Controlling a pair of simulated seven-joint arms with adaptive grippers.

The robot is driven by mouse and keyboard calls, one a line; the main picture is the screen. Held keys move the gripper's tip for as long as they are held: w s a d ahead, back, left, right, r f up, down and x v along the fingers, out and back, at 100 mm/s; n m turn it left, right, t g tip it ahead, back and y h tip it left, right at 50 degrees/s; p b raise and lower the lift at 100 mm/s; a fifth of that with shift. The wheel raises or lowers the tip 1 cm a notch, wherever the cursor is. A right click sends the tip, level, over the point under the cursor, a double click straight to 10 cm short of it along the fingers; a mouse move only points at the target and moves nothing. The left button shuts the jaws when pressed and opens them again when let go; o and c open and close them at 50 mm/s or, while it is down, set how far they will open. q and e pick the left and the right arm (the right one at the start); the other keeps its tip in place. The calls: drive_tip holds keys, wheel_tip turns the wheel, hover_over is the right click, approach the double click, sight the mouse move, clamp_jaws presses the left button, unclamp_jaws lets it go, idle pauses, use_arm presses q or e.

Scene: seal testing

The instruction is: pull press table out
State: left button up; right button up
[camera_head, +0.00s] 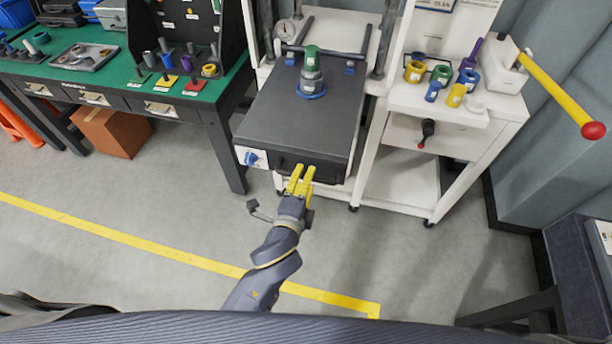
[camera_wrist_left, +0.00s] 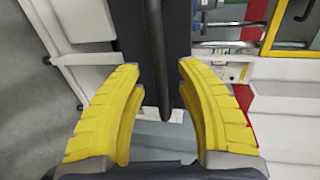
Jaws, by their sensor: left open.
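The press table (camera_head: 300,115) is a dark grey slab in the white press frame, at the centre of the head view. A dark front piece that looks like its handle (camera_head: 325,172) is at the near edge. A green-topped grey cylinder on a blue ring (camera_head: 312,78) stands on the slab. My left gripper (camera_head: 302,172), with yellow fingers, is at that near edge. In the left wrist view my left gripper (camera_wrist_left: 158,95) is open, with a dark bar (camera_wrist_left: 157,60) between the fingers. Whether the fingers touch it cannot be told. My right gripper is not in view.
A white side cabinet (camera_head: 440,100) with coloured rings and a yellow lever (camera_head: 550,85) stands to the right. A green-topped workbench (camera_head: 110,75) with several parts stands to the left. The floor (camera_head: 180,200) in front of the press is clear, with a yellow line.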

use_arm(q)
drive_tip(key=shift+w+d+f, duration=0.1)
drive_tip(key=shift+w, duration=0.5)
drive_tip(key=shift+c, duration=0.3)
clamp_jaws()
